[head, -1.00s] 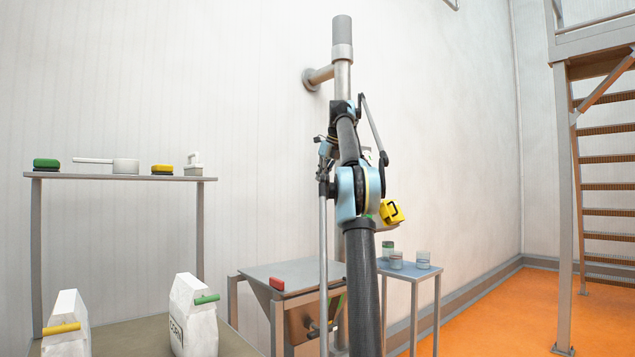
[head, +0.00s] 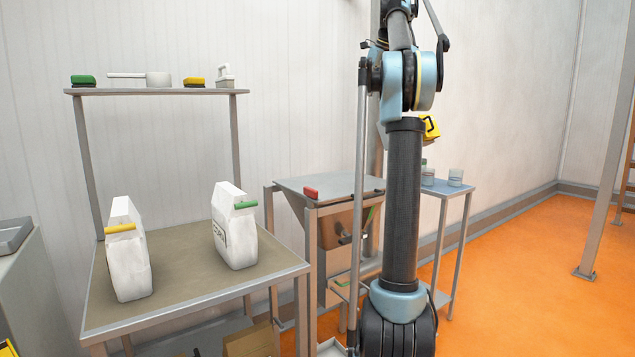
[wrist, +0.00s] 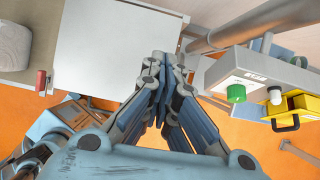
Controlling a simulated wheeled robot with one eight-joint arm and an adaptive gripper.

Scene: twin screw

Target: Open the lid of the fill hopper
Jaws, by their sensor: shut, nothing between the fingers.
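The fill hopper stands behind the sack table in the head view, with a flat grey lid (head: 335,185) lying closed on its top. A red handle (head: 311,192) sits at the lid's left front. In the wrist view the lid (wrist: 105,50) is a pale square at the upper left, and the red handle (wrist: 41,83) is at its left edge. My gripper (wrist: 160,58) is shut and empty, beside the lid's right edge in that view. It is apart from the handle; its height over the lid is unclear.
A control box (wrist: 240,72) with a green button and a yellow part (wrist: 291,106) is right of my gripper. A pipe (wrist: 250,22) runs above it. Two white sacks (head: 235,230) stand on the left table. A small table (head: 452,187) with jars is right of the hopper.

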